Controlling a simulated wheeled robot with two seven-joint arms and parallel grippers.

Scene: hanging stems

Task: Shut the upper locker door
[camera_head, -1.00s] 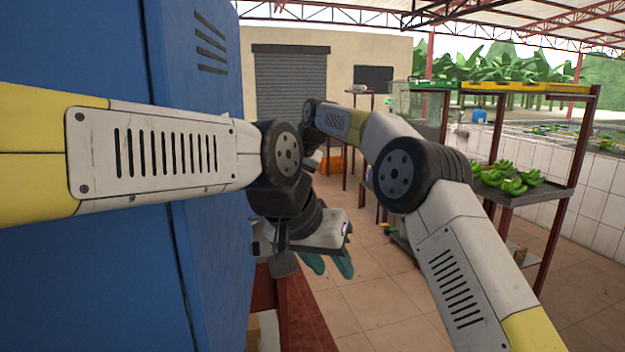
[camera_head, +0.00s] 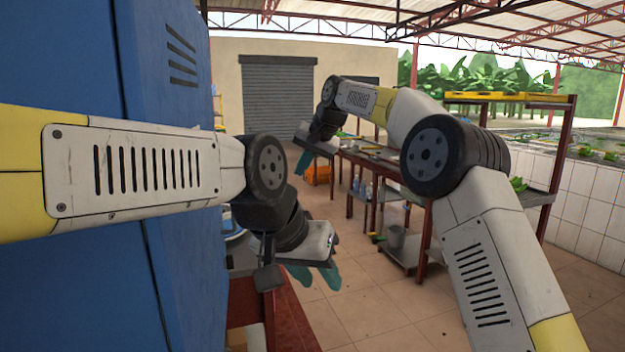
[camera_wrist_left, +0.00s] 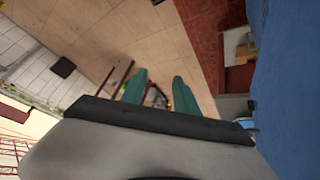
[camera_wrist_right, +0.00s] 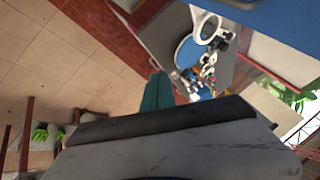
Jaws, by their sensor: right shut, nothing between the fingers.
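The blue locker (camera_head: 60,270) fills the left of the head view, partly behind my left arm. A tall blue panel with slots (camera_head: 181,52) stands at its right; I cannot tell whether this is the upper door or how far it is open. A blue surface also edges the left wrist view (camera_wrist_left: 290,80) and the right wrist view (camera_wrist_right: 275,18). My left gripper (camera_head: 314,276) is open and empty, right of the locker, its teal fingers (camera_wrist_left: 160,88) apart. My right gripper (camera_head: 303,162) is shut and empty, farther off and higher in the picture; its fingers (camera_wrist_right: 157,92) are together.
A dark red bench or ledge (camera_head: 290,315) lies below my left gripper. In the right wrist view a grey surface holds a white ring-shaped item (camera_wrist_right: 207,28) and small clutter. Worktables (camera_head: 375,155) and a rack (camera_head: 555,150) stand beyond. Tiled floor (camera_head: 380,305) is open at centre right.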

